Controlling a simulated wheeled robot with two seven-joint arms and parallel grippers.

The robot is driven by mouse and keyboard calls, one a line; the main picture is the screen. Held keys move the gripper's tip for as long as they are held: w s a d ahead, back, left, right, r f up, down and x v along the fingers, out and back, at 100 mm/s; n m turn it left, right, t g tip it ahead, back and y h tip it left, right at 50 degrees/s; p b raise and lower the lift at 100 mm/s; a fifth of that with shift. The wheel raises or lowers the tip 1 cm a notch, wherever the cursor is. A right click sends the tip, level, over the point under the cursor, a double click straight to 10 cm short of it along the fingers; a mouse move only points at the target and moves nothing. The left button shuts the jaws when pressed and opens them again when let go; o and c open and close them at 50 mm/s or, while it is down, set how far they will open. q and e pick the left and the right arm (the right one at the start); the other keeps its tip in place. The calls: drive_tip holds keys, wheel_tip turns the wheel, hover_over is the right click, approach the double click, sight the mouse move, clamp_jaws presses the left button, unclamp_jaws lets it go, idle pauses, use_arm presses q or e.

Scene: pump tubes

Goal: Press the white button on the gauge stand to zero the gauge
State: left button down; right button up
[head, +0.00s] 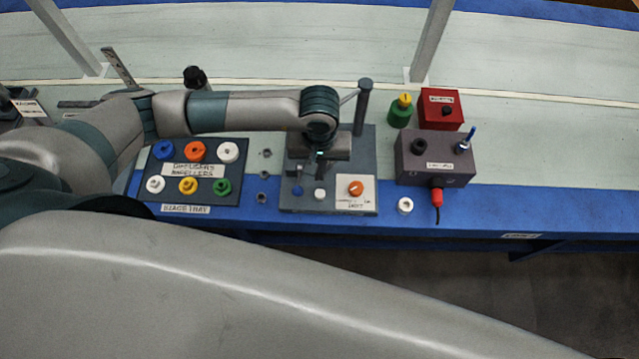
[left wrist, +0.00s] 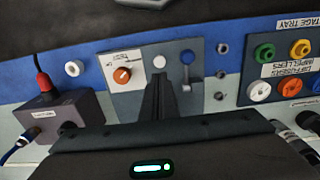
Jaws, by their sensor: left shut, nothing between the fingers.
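The gauge stand (head: 330,205) is a grey plate with a dark upright post at its back right. My left gripper (head: 319,176) is shut and empty, just behind the white button in the head view. In the left wrist view, the closed fingers (left wrist: 157,82) point at the white button (left wrist: 159,62), their tips close to it; I cannot tell whether they touch. My right gripper is out of view.
A stage tray (head: 240,190) with several coloured rings lies left of the stand. A grey box (head: 436,165) with a red plug, a red box (head: 441,108) and a green weight (head: 401,114) stand to the right. A white ring (head: 405,205) lies near the blue front edge.

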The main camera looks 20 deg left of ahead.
sight(320, 193)
use_arm(q)
wheel_tip(320, 193, down, 9)
drive_tip(key=p, duration=0.3)
drive_tip(key=shift+f, duration=0.2)
drive_tip(key=shift+f, duration=0.15)
